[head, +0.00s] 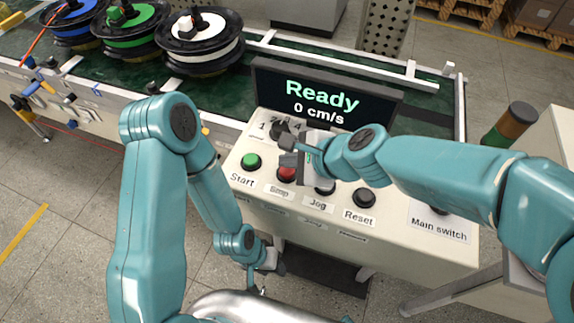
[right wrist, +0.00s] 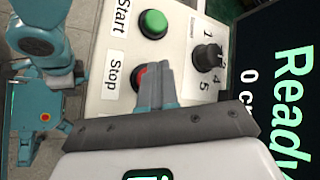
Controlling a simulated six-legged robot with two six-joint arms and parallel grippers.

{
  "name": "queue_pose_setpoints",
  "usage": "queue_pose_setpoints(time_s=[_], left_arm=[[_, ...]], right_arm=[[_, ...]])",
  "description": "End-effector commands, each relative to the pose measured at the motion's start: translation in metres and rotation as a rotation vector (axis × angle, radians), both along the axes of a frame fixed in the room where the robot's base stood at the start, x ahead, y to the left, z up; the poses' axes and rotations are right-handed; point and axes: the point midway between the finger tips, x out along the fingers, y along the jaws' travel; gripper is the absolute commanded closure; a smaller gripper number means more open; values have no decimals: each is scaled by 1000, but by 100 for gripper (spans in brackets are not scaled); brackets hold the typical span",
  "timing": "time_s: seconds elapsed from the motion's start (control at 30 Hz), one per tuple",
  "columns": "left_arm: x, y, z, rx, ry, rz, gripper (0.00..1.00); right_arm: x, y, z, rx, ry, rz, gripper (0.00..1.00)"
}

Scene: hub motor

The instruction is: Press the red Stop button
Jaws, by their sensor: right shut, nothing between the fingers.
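The red Stop button (head: 287,174) is on the sloped panel of the control console (head: 248,186), between the green Start button (head: 251,161) and the black Jog button. My right gripper (head: 288,152) is shut and empty just above and behind the Stop button in the head view. In the right wrist view, the shut fingers (right wrist: 156,68) cover part of the red button (right wrist: 138,77); I cannot tell whether they touch it. My left gripper (head: 270,264) hangs low in front of the console, and its fingers are too small to judge.
The display (head: 322,102) reads "Ready" and "0 cm/s". A numbered rotary knob (right wrist: 206,56) is near my right fingers. The black Reset button (head: 363,197) is farther right. A conveyor behind carries several wheel-like hubs (head: 203,38).

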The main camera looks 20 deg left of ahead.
Motion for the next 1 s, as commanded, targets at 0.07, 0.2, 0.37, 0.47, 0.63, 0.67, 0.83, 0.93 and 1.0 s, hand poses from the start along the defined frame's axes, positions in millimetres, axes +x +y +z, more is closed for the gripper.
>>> queue_pose_setpoints(time_s=[0.07,0.2,0.37,0.47,0.63,0.67,0.83,0.93,1.0], left_arm=[[0,0,0,0,0,0,57],[0,0,5,0,0,0,57],[0,0,22,0,0,0,57],[0,0,32,0,0,0,57],[0,0,48,0,0,0,57],[0,0,50,0,0,0,57],[0,0,49,0,0,0,57],[0,0,49,0,0,0,57],[0,0,49,0,0,0,57]], right_arm=[[0,0,0,0,0,0,100],[0,0,6,0,-1,-1,100],[0,0,22,0,-1,-1,100],[0,0,32,0,-1,-1,100],[0,0,49,0,-1,1,100],[0,0,51,0,-1,1,100],[0,0,50,0,0,0,100],[0,0,50,0,0,0,100],[0,0,50,0,0,0,100]])
